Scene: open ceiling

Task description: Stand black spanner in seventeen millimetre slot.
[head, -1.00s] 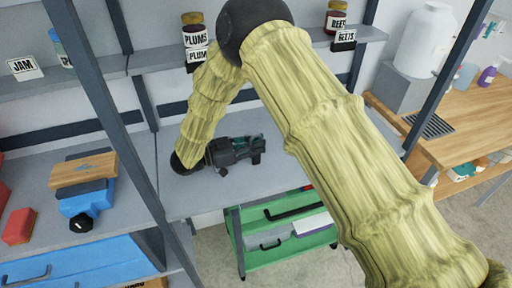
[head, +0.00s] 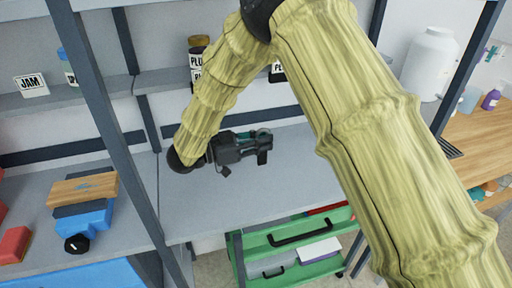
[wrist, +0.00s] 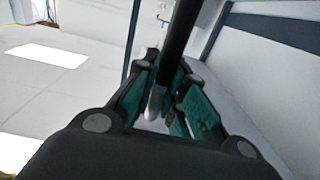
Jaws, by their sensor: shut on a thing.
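My gripper (head: 262,143) is over the grey shelf surface in the head view, pointing right, with dark body and teal finger pads. In the wrist view my gripper (wrist: 165,100) is shut on the black spanner (wrist: 181,30). The spanner shows as a dark shaft running up out of the picture from between the pads, with a pale rounded end low between the fingers. I cannot make out the spanner in the head view. No seventeen millimetre slot can be recognised in either view.
A blue vise-like tool (head: 88,220) with a wooden block (head: 84,188) stands on the left bench. Dark posts (head: 110,120) divide the shelving. A green drawer unit (head: 290,250) is below. A white dispenser (head: 430,62) stands at the right. The grey shelf (head: 215,205) has bare room around my gripper.

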